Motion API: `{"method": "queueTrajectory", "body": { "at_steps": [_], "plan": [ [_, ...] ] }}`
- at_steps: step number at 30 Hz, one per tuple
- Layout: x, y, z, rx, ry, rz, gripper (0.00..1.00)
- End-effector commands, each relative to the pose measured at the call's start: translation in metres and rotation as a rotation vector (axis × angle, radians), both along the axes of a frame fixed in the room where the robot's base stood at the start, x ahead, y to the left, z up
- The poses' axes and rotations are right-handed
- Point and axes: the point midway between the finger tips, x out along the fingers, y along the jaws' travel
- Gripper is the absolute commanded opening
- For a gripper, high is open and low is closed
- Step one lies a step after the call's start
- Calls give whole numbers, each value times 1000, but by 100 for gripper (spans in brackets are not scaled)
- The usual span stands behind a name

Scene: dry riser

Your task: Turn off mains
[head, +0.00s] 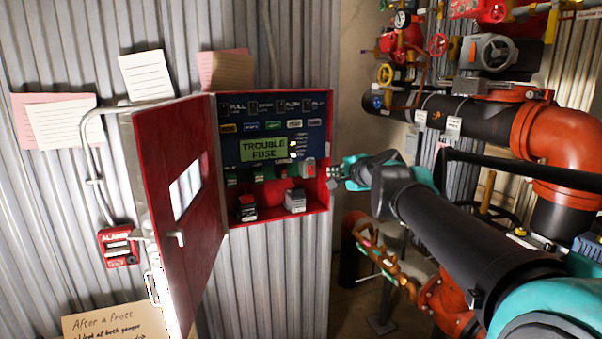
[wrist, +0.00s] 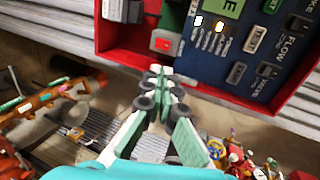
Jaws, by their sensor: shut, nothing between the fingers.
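The red alarm panel (head: 325,206) hangs on the corrugated wall with its door (head: 200,200) swung open to the left. A small grey switch with a red rocker (head: 308,168) sits at the panel's lower right; it also shows in the wrist view (wrist: 163,44). I cannot read its label or tell its position. My gripper (head: 336,178) is at the panel's right edge, close to the switch. In the wrist view my gripper (wrist: 157,84) is shut and empty, its tips just below the switch; I cannot tell whether they touch the panel.
The panel screen (head: 264,149) reads "TROUBLE FUSE". Two dark blocks, one left (head: 247,207) and one right (head: 295,200), stand on the panel floor. A red alarm pull box (head: 118,246) is left of the door. Pipes and valves (head: 540,140) crowd the right side.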

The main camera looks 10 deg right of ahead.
Motion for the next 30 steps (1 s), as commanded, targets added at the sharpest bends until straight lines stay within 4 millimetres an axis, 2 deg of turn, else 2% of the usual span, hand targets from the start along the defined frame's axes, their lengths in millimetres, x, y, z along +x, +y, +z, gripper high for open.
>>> {"method": "queueTrajectory", "body": {
  "at_steps": [21, 30],
  "plan": [
    [91, 25, -31, -2, 0, 2, 0],
    [117, 32, -39, -2, 0, 2, 0]
  ]
}}
